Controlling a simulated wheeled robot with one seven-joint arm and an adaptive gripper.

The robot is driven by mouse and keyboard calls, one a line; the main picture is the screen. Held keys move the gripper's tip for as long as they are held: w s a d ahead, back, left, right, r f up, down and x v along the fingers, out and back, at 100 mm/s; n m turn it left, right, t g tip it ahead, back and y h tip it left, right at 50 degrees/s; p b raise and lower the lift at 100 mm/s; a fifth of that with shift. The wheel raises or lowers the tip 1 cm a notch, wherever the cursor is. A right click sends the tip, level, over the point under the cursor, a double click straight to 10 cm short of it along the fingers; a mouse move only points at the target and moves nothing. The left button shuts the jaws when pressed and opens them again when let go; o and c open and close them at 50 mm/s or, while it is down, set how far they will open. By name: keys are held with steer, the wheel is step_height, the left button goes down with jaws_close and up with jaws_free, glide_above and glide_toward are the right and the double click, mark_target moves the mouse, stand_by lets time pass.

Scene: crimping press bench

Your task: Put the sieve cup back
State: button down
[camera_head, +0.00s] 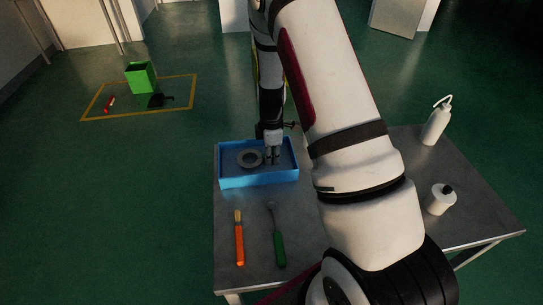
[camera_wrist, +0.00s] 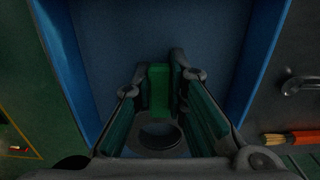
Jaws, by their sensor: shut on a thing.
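The sieve cup appears to be the grey round piece (camera_head: 250,158) with a dark opening, at the blue tray (camera_head: 258,180). In the wrist view its grey rim (camera_wrist: 158,150) lies low between my fingers, with a green upright part (camera_wrist: 159,90) just above it in the picture. My gripper (camera_head: 272,158) points down over the tray, right of the grey ring, and is shut on the green part. Its fingertips also show in the wrist view (camera_wrist: 160,75). I cannot tell whether the cup rests on the tray floor or hangs just above it.
An orange-handled brush (camera_head: 239,240) and a green-handled tool (camera_head: 278,238) lie in front of the tray on the metal table (camera_head: 255,217). A white bottle (camera_head: 436,125) and a white jar (camera_head: 440,198) stand at right. A green bin (camera_head: 141,77) stands on the floor.

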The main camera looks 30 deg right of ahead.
steer(key=shift+f, duration=0.1)
steer(key=c, duration=1.6)
jaws_free()
